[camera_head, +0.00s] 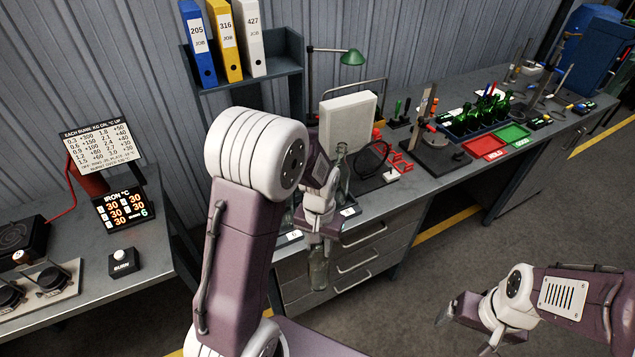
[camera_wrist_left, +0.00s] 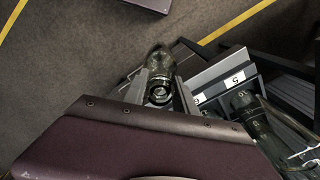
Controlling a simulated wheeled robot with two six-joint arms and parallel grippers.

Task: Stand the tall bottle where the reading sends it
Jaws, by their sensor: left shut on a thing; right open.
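My left gripper (camera_head: 318,228) is shut on a clear greenish bottle (camera_head: 318,270), which hangs in front of the bench drawers, over the floor. In the left wrist view the bottle (camera_wrist_left: 159,75) sits between the two fingers, its round mouth facing the camera. A second clear bottle (camera_head: 341,165) stands on the bench behind the gripper, and it also shows in the left wrist view (camera_wrist_left: 250,112). I cannot tell which is taller. An IRON °C display (camera_head: 121,207) shows several 30s. My right gripper (camera_head: 464,335) is open and empty over the floor at lower right.
A red HOLD tray (camera_head: 484,147) and green GOOD tray (camera_head: 514,136) lie before a crate of green bottles (camera_head: 466,122). A white block (camera_head: 347,122) and red and black tools crowd the bench. A printed chart (camera_head: 102,146) and BURN button (camera_head: 123,257) are at left.

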